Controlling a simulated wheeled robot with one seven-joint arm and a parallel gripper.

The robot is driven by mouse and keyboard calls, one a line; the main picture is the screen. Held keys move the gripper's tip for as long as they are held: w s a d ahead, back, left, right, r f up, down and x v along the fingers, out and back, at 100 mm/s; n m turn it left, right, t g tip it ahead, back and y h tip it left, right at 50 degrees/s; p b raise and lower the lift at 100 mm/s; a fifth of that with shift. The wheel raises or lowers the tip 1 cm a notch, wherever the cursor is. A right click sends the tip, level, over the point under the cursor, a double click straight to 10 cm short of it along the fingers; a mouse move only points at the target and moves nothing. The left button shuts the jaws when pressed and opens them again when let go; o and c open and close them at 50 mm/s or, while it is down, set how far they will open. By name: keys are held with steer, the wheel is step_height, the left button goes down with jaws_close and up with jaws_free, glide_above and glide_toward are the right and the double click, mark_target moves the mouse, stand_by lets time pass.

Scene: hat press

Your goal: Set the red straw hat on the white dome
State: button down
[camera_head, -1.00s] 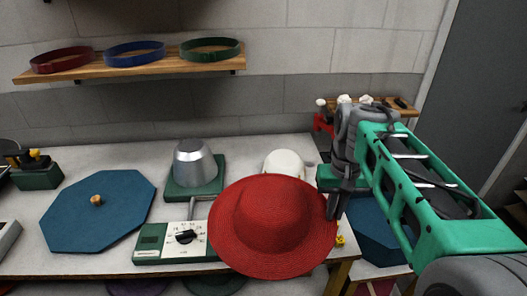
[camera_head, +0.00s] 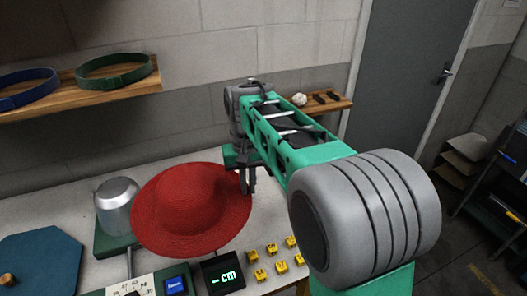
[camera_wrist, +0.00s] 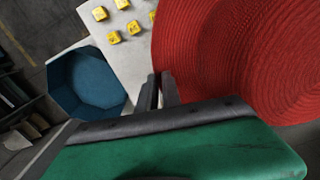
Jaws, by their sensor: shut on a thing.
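The red straw hat (camera_head: 190,208) is crown up above the table, its brim roughly level. My gripper (camera_head: 248,182) is shut on the right edge of the brim. In the wrist view the fingers (camera_wrist: 162,92) meet at the brim's edge, and the woven red hat (camera_wrist: 240,55) fills the upper right. The white dome is not visible now in either view. It may be behind or under the hat, but I cannot tell how they line up.
A silver metal dome (camera_head: 117,205) stands close to the hat's left side. A display (camera_head: 222,275) and several yellow blocks (camera_head: 272,250) are at the front of the table. A blue octagonal bin (camera_wrist: 86,80) is beyond the table's edge. A shelf with belts (camera_head: 80,90) hangs above.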

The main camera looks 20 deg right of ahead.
steer(key=w+d+f+m+p, duration=0.2)
steer(key=w+d+m+p, duration=0.35)
steer(key=w+d, duration=0.4)
steer(key=shift+m, duration=0.25)
steer(key=f+b, duration=0.3)
steer(key=f, duration=0.1)
steer(key=f+b, duration=0.3)
steer(key=f, duration=0.1)
steer(key=f+b, duration=0.3)
steer(key=f, duration=0.1)
steer(key=shift+s+f, duration=0.2)
steer(key=shift+s, duration=0.15)
steer(key=shift+f, duration=0.7)
steer(key=shift+f+b, duration=0.65)
steer(key=shift+f, duration=0.15)
steer(key=c, duration=1.5)
jaws_free()
steer(key=shift+o, duration=0.2)
